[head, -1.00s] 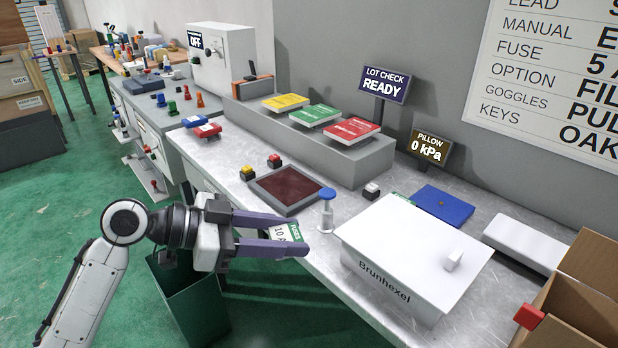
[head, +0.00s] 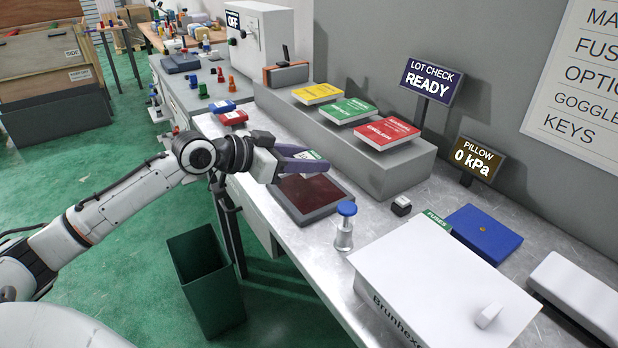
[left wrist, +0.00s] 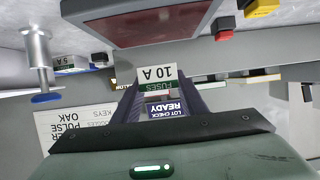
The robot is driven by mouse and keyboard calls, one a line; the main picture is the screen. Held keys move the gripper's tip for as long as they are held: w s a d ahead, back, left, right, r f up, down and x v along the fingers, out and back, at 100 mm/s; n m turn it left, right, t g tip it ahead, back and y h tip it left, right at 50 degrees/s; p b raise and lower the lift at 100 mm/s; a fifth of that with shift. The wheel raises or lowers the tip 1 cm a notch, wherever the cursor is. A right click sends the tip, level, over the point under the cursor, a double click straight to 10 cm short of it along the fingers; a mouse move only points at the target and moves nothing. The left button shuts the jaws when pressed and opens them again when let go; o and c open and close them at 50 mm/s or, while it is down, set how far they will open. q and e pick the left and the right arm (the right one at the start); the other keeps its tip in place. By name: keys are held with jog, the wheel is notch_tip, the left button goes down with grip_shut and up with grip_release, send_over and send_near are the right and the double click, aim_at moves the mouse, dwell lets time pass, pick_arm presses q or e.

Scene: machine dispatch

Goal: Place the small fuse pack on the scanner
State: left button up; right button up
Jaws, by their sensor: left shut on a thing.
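My left gripper (head: 308,161) is shut on a small white fuse pack with a green band (head: 311,154). In the left wrist view the pack (left wrist: 157,78) reads "10 A FUSES" between the fingers. In the head view fingers and pack overlap the far side of the scanner (head: 330,211), a flat dark red plate in a grey frame. They appear raised above the bench, apart from the plate; the exact height is hard to tell. The scanner also shows at the top of the left wrist view (left wrist: 150,24). My right gripper is out of view.
A blue-topped stamp (head: 345,228) stands right of the scanner, near a white Brunhexel box (head: 440,285). Another fuse pack (head: 437,221) lies behind that box. A raised shelf (head: 385,165) holds manuals.

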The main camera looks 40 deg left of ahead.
aim_at(308, 189)
pick_arm(q)
jog(key=shift+f, duration=2.4)
jog(key=shift+f, duration=0.1)
jog(key=shift+f, duration=0.15)
jog(key=o, duration=1)
jog(key=shift+r, duration=0.4)
jog(key=shift+s+a+f, duration=0.1)
jog(key=shift+s+a, duration=0.1)
jog(key=shift+s, duration=0.15)
jog(key=v, duration=1.1)
